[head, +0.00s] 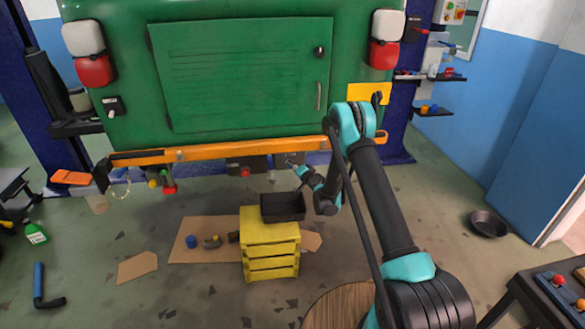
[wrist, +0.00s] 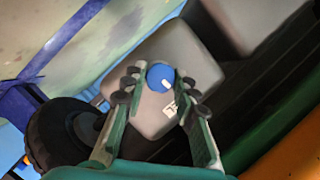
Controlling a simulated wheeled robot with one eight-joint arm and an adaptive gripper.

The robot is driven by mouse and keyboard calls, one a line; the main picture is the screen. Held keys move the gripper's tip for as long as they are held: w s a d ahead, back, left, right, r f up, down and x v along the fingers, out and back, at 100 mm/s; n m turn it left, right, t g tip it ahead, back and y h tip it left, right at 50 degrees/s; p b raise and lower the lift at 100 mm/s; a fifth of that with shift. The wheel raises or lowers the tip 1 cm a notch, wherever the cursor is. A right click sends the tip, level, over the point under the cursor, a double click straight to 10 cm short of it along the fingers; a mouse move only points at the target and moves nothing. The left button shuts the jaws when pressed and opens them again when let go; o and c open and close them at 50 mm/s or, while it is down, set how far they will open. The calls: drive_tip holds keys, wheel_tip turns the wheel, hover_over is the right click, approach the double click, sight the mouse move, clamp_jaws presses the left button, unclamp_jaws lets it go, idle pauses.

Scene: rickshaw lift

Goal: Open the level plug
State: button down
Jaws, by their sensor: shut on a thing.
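The level plug (wrist: 160,76) is a round blue cap with a white mark, on a grey housing (wrist: 195,65) in the wrist view. My gripper (wrist: 159,84) has its two green fingers with dark pads on either side of the plug, shut on it. In the head view my gripper (head: 292,164) reaches under the rear of the green vehicle (head: 240,75), just below the orange bumper (head: 225,151). The plug cannot be made out in the head view.
A black tray (head: 283,207) rests on a yellow step stool (head: 270,244) below my gripper. Cardboard with small parts lies on the floor. A dark wheel (wrist: 62,135) is at lower left in the wrist view. A round pan (head: 489,223) lies at right.

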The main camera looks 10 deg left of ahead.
drive_tip(key=n+t+h, duration=0.1)
drive_tip(key=n+h, duration=0.2)
drive_tip(key=n, duration=0.3)
drive_tip(key=n+t+h, duration=0.2)
drive_tip(key=n+h, duration=0.2)
drive_tip(key=n, duration=0.3)
drive_tip(key=a+n+t+h, duration=0.1)
drive_tip(key=n+h, duration=0.2)
drive_tip(key=n, duration=0.3)
drive_tip(key=shift+s+a+f+n+t, duration=0.1)
drive_tip(key=shift+s+f+n+t, duration=0.1)
drive_tip(key=shift+n+t, duration=0.2)
idle(0.5)
idle(0.4)
drive_tip(key=c, duration=1.2)
unclamp_jaws()
